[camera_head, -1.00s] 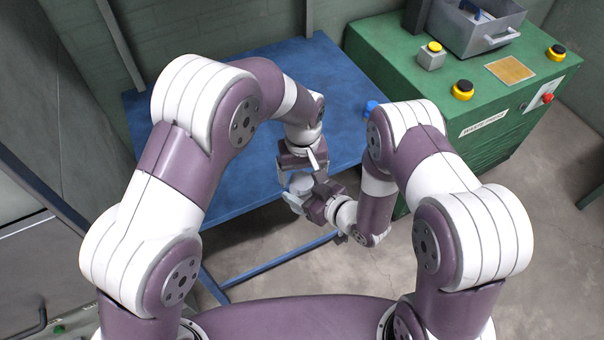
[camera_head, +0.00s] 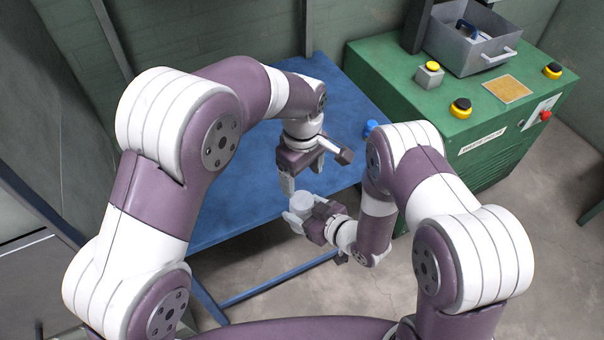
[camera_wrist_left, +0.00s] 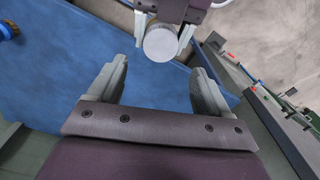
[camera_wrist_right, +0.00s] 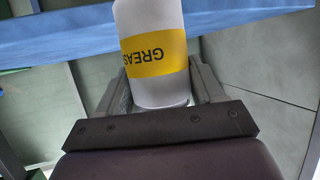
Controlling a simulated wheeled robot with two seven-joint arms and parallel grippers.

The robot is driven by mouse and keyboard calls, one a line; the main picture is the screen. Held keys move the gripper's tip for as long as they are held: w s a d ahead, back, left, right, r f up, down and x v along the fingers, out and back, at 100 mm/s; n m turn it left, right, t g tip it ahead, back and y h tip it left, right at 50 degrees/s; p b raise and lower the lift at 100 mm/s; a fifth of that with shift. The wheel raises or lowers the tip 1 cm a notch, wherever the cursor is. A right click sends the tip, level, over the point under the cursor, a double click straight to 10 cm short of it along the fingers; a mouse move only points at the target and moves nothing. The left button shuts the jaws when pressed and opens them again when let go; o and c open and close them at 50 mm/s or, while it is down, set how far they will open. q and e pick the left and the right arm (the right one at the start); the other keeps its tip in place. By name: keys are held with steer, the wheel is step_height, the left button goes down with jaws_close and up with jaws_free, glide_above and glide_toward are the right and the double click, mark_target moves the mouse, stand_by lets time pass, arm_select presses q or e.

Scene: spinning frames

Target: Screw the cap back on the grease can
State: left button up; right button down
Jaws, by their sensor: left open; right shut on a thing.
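The grease can (camera_wrist_right: 155,20), white with a yellow label, is shut between the fingers of my right gripper (camera_head: 306,216) in front of the table edge. Its lettering is upside down in the right wrist view. In the left wrist view its round, pale top (camera_wrist_left: 160,43) faces the camera. I cannot tell whether that disc is the cap or the can's own top; no separate cap shows. My left gripper (camera_wrist_left: 162,85) is open, with nothing between its fingers. In the head view it hangs just above and behind the can, apart from it.
The blue table (camera_head: 235,215) is mostly bare. A small blue object (camera_head: 369,127) stands on it, partly hidden by my right arm. A green cabinet (camera_head: 470,110) with buttons and a grey bin (camera_head: 475,48) stands at right.

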mark_target(302, 199)
arm_select(q)
steer(key=shift+n, duration=0.3)
steer(key=shift+f, duration=4.05)
steer(key=c, duration=1.1)
steer(key=m, duration=0.3)
